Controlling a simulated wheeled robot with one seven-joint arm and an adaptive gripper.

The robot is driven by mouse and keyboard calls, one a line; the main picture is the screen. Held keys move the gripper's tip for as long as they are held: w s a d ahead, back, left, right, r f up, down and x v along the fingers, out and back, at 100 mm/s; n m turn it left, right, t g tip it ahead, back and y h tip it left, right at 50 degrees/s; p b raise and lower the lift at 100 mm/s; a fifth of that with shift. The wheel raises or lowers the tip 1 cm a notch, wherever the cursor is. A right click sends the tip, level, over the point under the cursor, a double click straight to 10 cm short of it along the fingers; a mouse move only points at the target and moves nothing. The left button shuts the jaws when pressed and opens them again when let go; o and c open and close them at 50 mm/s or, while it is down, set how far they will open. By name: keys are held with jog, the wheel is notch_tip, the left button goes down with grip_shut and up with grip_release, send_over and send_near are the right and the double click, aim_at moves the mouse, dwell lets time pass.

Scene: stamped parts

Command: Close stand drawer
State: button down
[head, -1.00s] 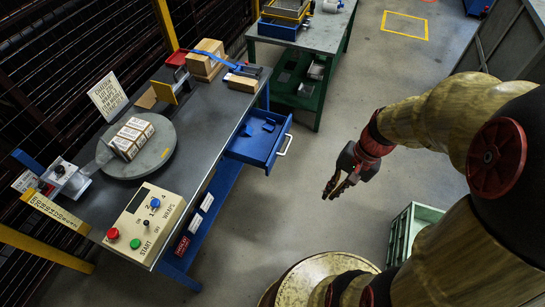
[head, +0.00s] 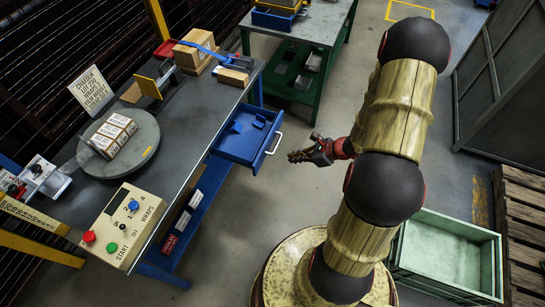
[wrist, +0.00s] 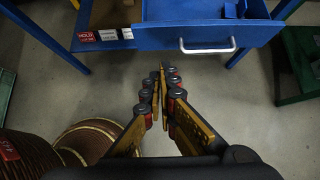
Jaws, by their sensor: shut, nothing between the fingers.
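The blue stand drawer (head: 243,146) is pulled out from under the right side of the grey-topped stand (head: 190,120), with small blue pieces inside. Its pale handle (head: 275,143) is on its front. In the wrist view the drawer front (wrist: 205,37) and handle (wrist: 207,46) show at the top. My gripper (head: 291,157) is shut and empty, just right of the drawer front and apart from it. In the wrist view my gripper (wrist: 161,73) points towards the stand, its tips a little below and left of the handle.
On the stand are a control box (head: 125,226) with buttons, a round turntable (head: 120,142) bearing small boxes, and cardboard boxes (head: 195,48). A green crate (head: 449,224) stands at lower right. Grey floor lies between the stand and a green-legged bench (head: 302,40).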

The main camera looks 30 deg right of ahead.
aim_at(260, 160)
jog(key=shift+w+a+r+b+x, duration=0.3)
jog(key=shift+b+x, duration=0.4)
jog(key=shift+x, duration=1.4)
jog(key=shift+w+a+r+b+x, duration=0.1)
jog(key=shift+w+r+b+x, duration=0.45)
jog(key=shift+x, duration=1.55)
jog(key=shift+a+r+b+x, duration=0.2)
jog(key=shift+b+x, duration=0.65)
jog(key=shift+x, duration=1.25)
jog(key=shift+w+a, duration=0.1)
jog(key=shift+a, duration=0.05)
jog(key=w+a, duration=0.3)
jog(key=w, duration=0.1)
jog(key=w+a+b, duration=0.1)
jog(key=w+a, duration=0.3)
jog(key=w, duration=0.1)
jog(key=w+a+b, duration=0.1)
jog(key=w+a, duration=0.2)
jog(key=w, duration=0.1)
jog(key=shift+w+a, duration=0.25)
jog(key=shift+w, duration=0.05)
